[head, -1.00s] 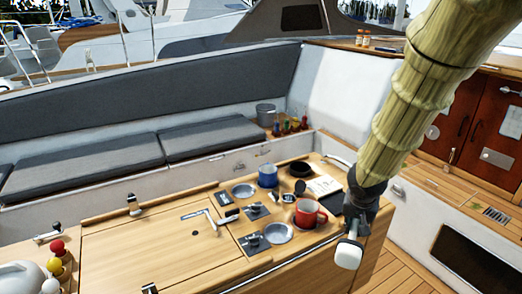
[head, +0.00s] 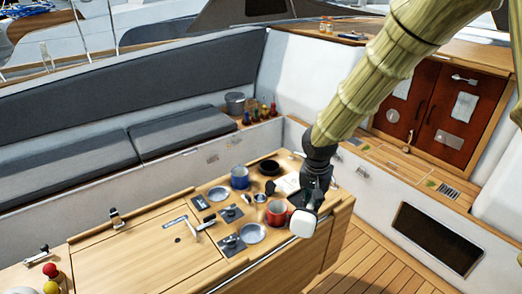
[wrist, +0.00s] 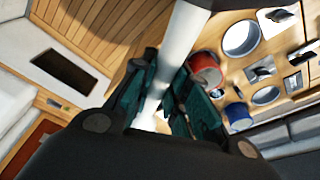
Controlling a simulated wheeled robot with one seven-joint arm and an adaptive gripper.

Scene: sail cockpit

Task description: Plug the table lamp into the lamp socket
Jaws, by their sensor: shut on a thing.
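My gripper (head: 311,196) is above the right end of the wooden cockpit table (head: 130,262), close to the red mug (head: 276,214). In the wrist view its teal fingers (wrist: 160,98) are shut around a white rod (wrist: 183,38), likely the table lamp's stem. In the head view a rounded white end (head: 303,224), likely the lamp, hangs just below the gripper. Its plug end cannot be made out. Dark square plates with metal fittings (head: 231,213) (head: 231,243) are set in the table; I cannot tell which fitting is the lamp socket.
A blue mug (head: 239,177), a black bowl (head: 269,167) and round metal recesses (head: 253,234) crowd the table's right half. Red and yellow knobs (head: 50,270) stand at the left. Open deck floor (head: 365,264) lies to the right.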

